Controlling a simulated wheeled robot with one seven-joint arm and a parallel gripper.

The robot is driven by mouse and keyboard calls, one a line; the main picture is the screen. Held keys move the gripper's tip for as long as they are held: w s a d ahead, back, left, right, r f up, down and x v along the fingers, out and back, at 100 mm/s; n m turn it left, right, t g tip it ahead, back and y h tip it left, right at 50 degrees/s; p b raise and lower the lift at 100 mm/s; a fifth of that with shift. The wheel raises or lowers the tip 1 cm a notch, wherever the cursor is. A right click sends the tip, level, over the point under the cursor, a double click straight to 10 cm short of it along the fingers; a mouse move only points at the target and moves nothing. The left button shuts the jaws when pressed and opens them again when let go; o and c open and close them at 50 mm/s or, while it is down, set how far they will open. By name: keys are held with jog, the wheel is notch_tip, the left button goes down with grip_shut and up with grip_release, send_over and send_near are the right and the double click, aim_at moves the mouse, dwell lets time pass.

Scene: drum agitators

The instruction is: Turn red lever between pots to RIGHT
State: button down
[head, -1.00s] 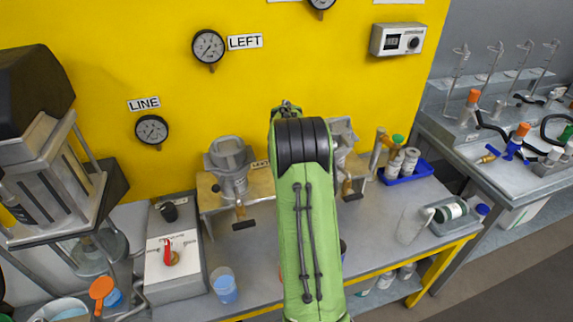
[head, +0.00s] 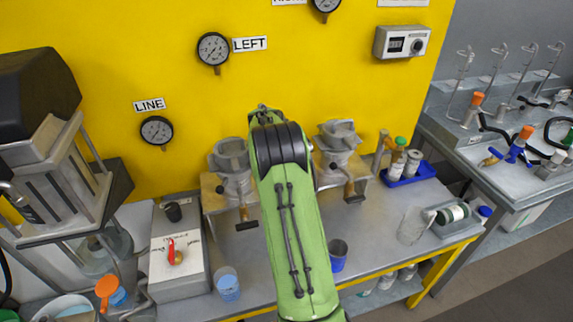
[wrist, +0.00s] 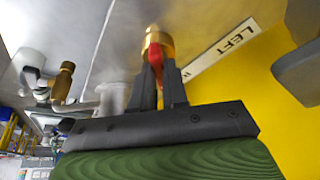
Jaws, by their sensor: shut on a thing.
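The red lever (wrist: 155,58) shows in the wrist view below a brass valve fitting (wrist: 157,40). My gripper (wrist: 159,76) has its two dark fingers on either side of the lever and is shut on it. In the head view my green arm hides the lever and the gripper. The left pot (head: 230,160) and the right pot (head: 338,145) stand against the yellow wall on either side of my arm. A "LEFT" label (wrist: 236,38) lies close to the valve in the wrist view. I cannot tell which way the lever points.
A grey box with another red lever (head: 171,250) stands at the left of the bench. Cups stand near the front edge, one clear with blue liquid (head: 227,284) and one dark blue (head: 338,255). A blue tray (head: 408,173) with bottles is at the right.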

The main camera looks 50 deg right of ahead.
jog(key=c, duration=1.1)
grip_release()
jog(key=shift+c, duration=0.2)
jog(key=p+v, duration=0.1)
jog(key=v, duration=1.4)
jog(key=shift+a+r, duration=0.25)
jog(key=shift+r, duration=0.1)
